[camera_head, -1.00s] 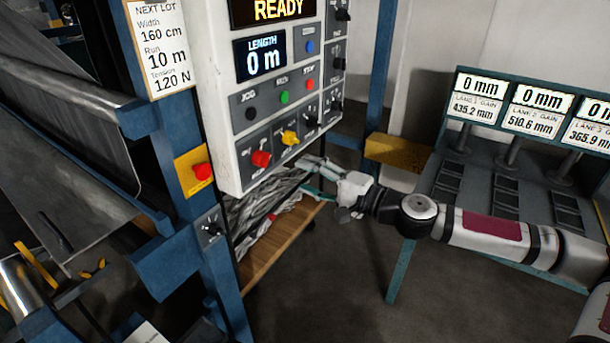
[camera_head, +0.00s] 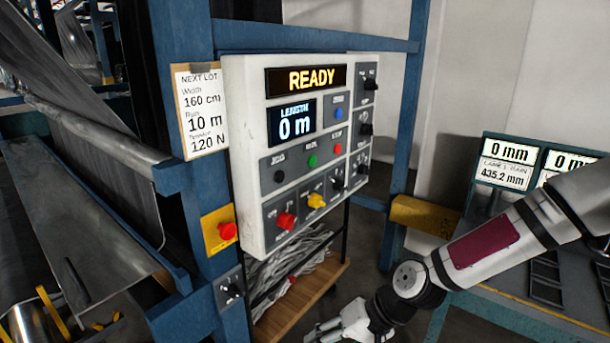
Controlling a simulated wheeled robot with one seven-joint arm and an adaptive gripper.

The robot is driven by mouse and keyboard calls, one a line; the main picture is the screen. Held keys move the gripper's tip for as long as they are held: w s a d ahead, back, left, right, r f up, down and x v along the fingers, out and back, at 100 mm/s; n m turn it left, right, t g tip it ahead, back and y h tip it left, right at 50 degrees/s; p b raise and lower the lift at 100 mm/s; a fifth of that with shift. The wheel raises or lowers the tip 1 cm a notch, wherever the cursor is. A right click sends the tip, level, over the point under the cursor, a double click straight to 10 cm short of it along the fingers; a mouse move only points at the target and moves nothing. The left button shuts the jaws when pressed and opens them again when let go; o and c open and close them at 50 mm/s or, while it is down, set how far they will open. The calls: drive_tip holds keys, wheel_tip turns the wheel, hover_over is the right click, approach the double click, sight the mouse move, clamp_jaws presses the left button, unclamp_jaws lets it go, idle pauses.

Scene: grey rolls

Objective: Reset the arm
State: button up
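My arm reaches in from the right edge and angles down to the bottom middle of the view. My gripper (camera_head: 338,335) is at the bottom edge, partly cut off, in front of the wooden shelf (camera_head: 318,303) and below the control panel (camera_head: 247,160).
A blue frame post (camera_head: 401,150) stands right of the panel, with a yellow block (camera_head: 424,214) beside it. A teal bench (camera_head: 432,327) with gain displays (camera_head: 507,152) is at the right, partly behind my arm. A red button on a yellow plate (camera_head: 212,240) is at the left.

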drive_tip(key=s+d+r+n+h, duration=0.1)
drive_tip(key=s+d+r+h, duration=0.2)
drive_tip(key=d+r+h, duration=0.7)
drive_tip(key=s+d+r+t+y, duration=0.1)
drive_tip(key=s+d+r+t, duration=0.1)
drive_tip(key=s+r, duration=0.3)
drive_tip(key=s+d+r+m+t+y+b, duration=0.1)
drive_tip(key=s+r, duration=0.5)
drive_tip(key=r, duration=0.7)
drive_tip(key=shift+d+t, duration=0.65)
drive_tip(key=shift+t, duration=0.35)
drive_tip(key=shift+r, duration=0.15)
